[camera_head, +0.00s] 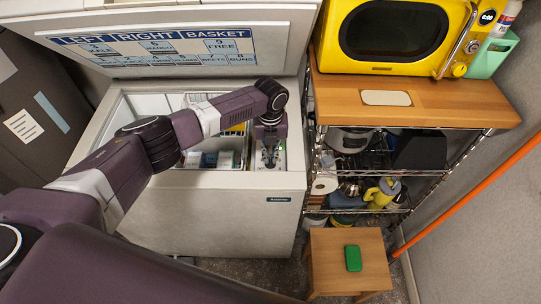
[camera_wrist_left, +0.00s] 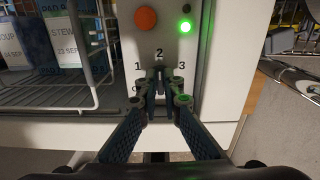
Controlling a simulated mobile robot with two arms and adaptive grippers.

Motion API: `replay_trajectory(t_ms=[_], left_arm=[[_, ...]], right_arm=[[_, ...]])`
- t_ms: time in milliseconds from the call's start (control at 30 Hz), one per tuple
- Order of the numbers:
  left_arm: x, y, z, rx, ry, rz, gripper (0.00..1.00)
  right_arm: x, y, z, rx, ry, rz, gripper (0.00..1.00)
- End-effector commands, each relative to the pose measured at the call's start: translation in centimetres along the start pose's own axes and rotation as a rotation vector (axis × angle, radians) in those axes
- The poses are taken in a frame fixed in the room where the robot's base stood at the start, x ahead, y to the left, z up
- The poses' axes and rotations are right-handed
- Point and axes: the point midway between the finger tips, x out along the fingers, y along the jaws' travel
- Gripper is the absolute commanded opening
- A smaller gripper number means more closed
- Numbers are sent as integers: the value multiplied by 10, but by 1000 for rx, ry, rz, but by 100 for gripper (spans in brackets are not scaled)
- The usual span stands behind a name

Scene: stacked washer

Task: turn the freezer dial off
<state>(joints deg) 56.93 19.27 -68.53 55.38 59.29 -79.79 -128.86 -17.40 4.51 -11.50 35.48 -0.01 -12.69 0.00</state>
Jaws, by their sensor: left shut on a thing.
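The open chest freezer (camera_head: 215,205) stands in the middle of the head view, its lid (camera_head: 180,45) raised. Its control panel, at the right inside edge, shows in the left wrist view (camera_wrist_left: 180,60) with an orange-red button (camera_wrist_left: 146,18), a lit green light (camera_wrist_left: 185,27) and the numbers 1, 2 and 3. The dial (camera_wrist_left: 158,75) is below the 2, mostly hidden by my fingers. My left gripper (camera_wrist_left: 160,90) is shut on the dial; it also shows in the head view (camera_head: 269,155). Which number the dial points to is hidden. My right gripper is out of view.
A wire basket (camera_wrist_left: 60,80) with labelled packages is left of the panel. A wooden-topped shelf (camera_head: 410,100) with a yellow microwave (camera_head: 395,35) stands close at the right. A stool (camera_head: 345,270) with a green object (camera_head: 353,258) is in front.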

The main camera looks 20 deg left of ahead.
Motion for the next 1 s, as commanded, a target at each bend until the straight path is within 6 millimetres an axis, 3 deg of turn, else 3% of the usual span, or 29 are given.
replay_trajectory(t_ms=[267, 1000], left_arm=[[-2, 0, 0, -165, 0, -2, 0], [-4, 3, -1, -862, -1, -3, 0]], right_arm=[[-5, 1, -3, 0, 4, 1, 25], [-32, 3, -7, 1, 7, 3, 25]])
